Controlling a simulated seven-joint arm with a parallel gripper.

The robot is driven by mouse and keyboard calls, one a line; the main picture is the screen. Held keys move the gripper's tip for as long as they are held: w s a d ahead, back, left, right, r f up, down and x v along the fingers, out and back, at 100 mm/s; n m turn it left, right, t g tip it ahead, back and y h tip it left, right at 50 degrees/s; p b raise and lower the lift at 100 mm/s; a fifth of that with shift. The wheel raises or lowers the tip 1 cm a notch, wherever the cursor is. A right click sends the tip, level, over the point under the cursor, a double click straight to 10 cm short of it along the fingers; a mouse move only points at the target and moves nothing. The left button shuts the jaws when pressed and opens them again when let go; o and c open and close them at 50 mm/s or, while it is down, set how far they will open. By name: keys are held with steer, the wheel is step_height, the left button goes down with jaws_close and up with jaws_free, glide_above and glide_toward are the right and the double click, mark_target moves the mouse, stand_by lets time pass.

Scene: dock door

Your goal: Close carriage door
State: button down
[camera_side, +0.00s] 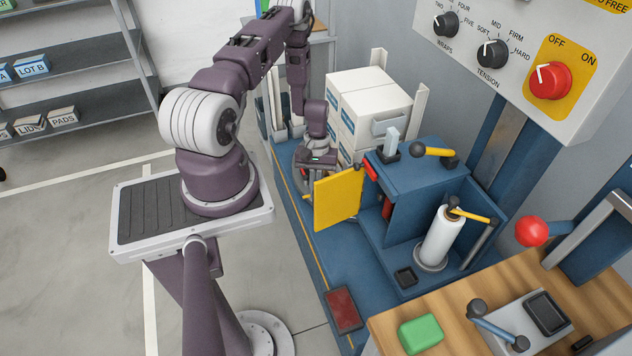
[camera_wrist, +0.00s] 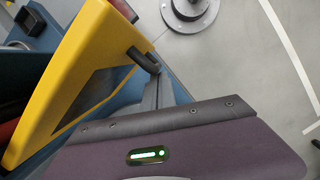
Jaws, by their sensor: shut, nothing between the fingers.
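The yellow carriage door (camera_side: 337,199) stands swung open at the left of the blue carriage (camera_side: 405,180). In the wrist view the door (camera_wrist: 85,60) fills the upper left, with a dark grey panel on its face. A short dark piece (camera_wrist: 145,61), perhaps a handle, shows at its right edge. My gripper (camera_wrist: 156,88) is shut and empty, its grey fingers close to that edge; I cannot tell whether they touch. In the side view my gripper (camera_side: 316,160) is behind the door, with its fingertips hidden.
White boxes (camera_side: 367,105) are stacked behind the carriage. A white film roll (camera_side: 440,238) stands on its right side. The control panel (camera_side: 530,60) hangs at the upper right. A wooden bench (camera_side: 400,322) with a green block (camera_side: 421,334) is at the front.

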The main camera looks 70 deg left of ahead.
steer(key=d, duration=0.3)
steer(key=shift+s+d, duration=0.2)
steer(key=shift+s, duration=0.05)
steer(key=w+d+n+t, duration=0.3)
steer(key=w+d+n, duration=0.5)
steer(key=d+n, duration=0.4)
steer(key=shift+n+t+y, duration=0.3)
steer(key=shift+n+y, duration=0.1)
steer(key=shift+n, duration=2.1)
steer(key=shift+w+d, duration=0.1)
